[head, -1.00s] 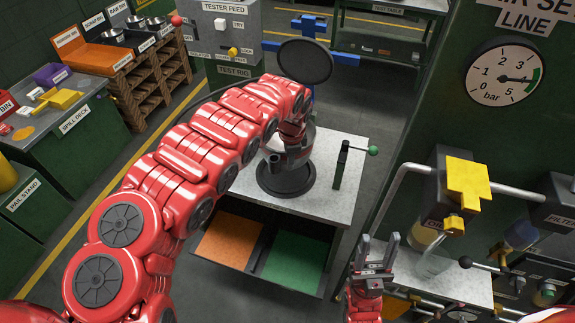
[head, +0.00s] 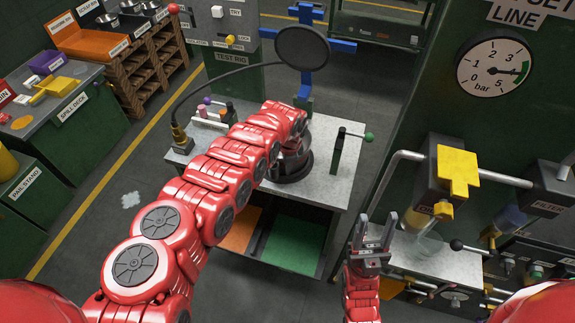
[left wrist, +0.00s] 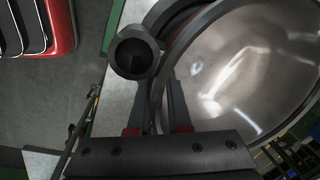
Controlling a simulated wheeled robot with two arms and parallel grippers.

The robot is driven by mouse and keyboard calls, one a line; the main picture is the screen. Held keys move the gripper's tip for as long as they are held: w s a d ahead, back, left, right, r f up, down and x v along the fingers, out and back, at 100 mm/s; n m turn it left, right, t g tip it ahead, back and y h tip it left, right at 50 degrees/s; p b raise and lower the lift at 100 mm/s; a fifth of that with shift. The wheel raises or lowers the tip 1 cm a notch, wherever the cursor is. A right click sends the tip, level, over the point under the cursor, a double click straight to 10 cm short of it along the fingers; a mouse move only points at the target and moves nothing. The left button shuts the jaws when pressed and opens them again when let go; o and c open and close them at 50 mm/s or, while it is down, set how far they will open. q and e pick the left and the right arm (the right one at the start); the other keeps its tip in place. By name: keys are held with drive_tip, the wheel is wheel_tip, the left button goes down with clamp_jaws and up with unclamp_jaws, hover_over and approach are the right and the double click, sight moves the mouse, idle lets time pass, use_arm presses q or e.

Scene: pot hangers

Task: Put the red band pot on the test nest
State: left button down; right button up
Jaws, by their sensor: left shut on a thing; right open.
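In the left wrist view a wide pot (left wrist: 245,75) shows its shiny metal inside and dark rim. My left gripper (left wrist: 160,82) is shut on the pot's rim, with one finger on each side of the wall. My right gripper (head: 376,225) is open and empty, lower right.
A green-knobbed lever (head: 350,146) stands right of the nest. A black disc (head: 302,47) on a blue post rises behind it. A cable runs to a brass fitting (head: 180,138) on the bench's left. The pressure gauge (head: 495,68) and pipework stand at right.

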use_arm(q)
drive_tip(key=c, duration=1.3)
unclamp_jaws()
drive_tip(key=o, duration=0.5)
drive_tip(key=shift+c, duration=0.2)
drive_tip(key=shift+r, duration=0.15)
wheel_tip(320, 180, up, 12)
drive_tip(key=s+b, duration=0.1)
drive_tip(key=shift+s+d+b, duration=0.15)
drive_tip(key=shift+s+b, duration=0.2)
drive_tip(key=shift+s, duration=0.05)
